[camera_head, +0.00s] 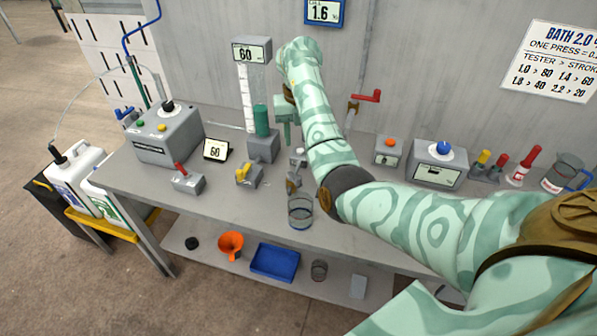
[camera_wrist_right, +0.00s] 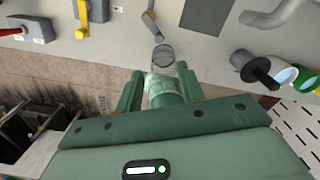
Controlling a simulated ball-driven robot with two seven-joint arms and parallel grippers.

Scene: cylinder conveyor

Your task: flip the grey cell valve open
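A small grey valve (camera_head: 293,182) sits at the bench's front edge, above a clear beaker (camera_head: 300,212); I take it to be the cell valve. In the right wrist view a grey lever piece (camera_wrist_right: 150,24) shows above a clear glass (camera_wrist_right: 163,56). My left gripper is not in view.
Left of the valve are a yellow-lever valve (camera_head: 248,175) and a red-lever valve (camera_head: 187,181). A red wall tap (camera_head: 366,97) is to the right. The lower shelf holds a blue tray (camera_head: 275,262).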

